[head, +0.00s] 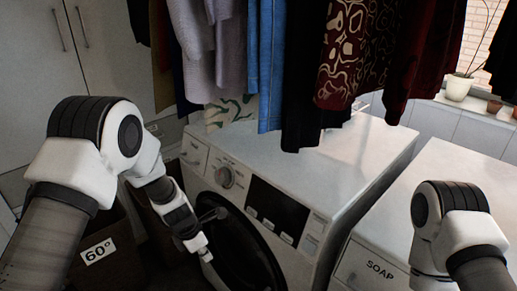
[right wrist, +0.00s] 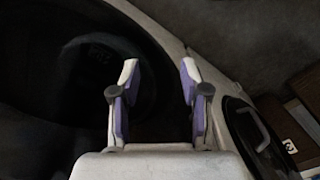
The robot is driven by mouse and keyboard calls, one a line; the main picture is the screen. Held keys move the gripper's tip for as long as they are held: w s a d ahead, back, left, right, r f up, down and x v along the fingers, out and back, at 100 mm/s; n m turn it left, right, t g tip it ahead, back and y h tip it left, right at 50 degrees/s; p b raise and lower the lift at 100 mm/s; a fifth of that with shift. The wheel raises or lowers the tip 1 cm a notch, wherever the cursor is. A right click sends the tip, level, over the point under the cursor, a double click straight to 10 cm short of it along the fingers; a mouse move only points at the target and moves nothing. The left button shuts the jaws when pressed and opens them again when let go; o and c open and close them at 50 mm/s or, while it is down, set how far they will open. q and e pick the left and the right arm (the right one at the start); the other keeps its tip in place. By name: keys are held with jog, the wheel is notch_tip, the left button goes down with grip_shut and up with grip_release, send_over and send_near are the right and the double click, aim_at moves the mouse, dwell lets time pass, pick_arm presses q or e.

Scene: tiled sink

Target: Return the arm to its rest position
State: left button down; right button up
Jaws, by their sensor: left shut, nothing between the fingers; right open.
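My left arm reaches in from the left of the head view. Its gripper (head: 205,256) is shut and empty, in front of the dark round door (head: 250,262) of the white washing machine (head: 285,150). I cannot tell whether it touches the door. My right arm shows at the right of the head view, over the white unit marked SOAP, with its gripper out of that view. In the right wrist view my right gripper (right wrist: 159,80) is open and empty, its purple-lined fingers apart over a dark round area.
Clothes (head: 270,70) hang above the washing machine. A box marked 60° (head: 98,252) stands low at the left beside my left arm. A white unit marked SOAP (head: 400,215) stands at the right. A potted plant (head: 459,87) is on the sill.

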pick_arm(q)
jog(key=s+a+f+g, duration=0.1)
jog(key=s+f+g, duration=0.2)
jog(key=s+f, duration=0.8)
jog(key=s+a+m+y, duration=0.1)
jog(key=s+a+m, duration=0.1)
jog(key=s+m, duration=0.8)
jog(key=s+a+f+m+t+y, duration=0.1)
jog(key=s+a+m, duration=0.1)
jog(key=s+m, duration=0.8)
jog(key=m, duration=0.4)
jog(key=shift+s+a+f+m, duration=0.15)
jog(key=shift+s+f+m, duration=0.15)
jog(key=shift+m, duration=0.1)
